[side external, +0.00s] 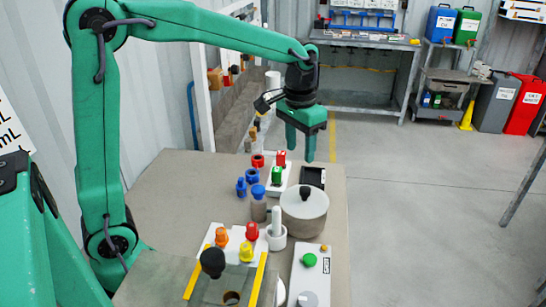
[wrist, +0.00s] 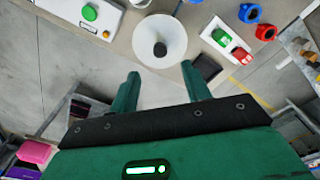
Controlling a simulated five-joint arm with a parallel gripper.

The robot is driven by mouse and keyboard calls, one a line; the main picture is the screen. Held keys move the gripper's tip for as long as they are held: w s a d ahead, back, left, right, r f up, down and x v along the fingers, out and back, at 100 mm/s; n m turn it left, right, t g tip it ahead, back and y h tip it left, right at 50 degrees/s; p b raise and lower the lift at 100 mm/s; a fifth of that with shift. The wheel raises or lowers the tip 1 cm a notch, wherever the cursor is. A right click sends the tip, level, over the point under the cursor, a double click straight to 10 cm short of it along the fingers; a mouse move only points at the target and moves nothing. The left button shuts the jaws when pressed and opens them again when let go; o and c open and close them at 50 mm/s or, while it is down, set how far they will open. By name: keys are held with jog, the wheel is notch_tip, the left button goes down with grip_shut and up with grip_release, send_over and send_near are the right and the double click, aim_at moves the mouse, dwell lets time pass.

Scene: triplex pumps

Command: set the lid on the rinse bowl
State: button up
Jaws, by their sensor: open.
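The rinse bowl (side external: 303,222) is a round grey vessel near the right edge of the table. A pale grey lid (side external: 292,197) with a black knob lies across its top and looks level. In the wrist view the lid (wrist: 146,33) shows as a pale disc with the dark knob near its middle, and it hides the bowl's mouth. My gripper (side external: 300,153) is open and empty, raised above and beyond the bowl, apart from the lid. In the wrist view its two green fingers (wrist: 160,73) are spread, with the lid ahead of them.
A black tray (side external: 313,177) and a white block with green and red parts (side external: 276,181) stand behind the bowl. A white button panel (side external: 311,278) is in front. The table's left is clear.

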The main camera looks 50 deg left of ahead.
jog(key=s+a+r+t, duration=0.2)
jog(key=s+t, duration=0.3)
jog(key=s, duration=1.4)
jog(key=shift+r, duration=0.1)
dwell(0.7)
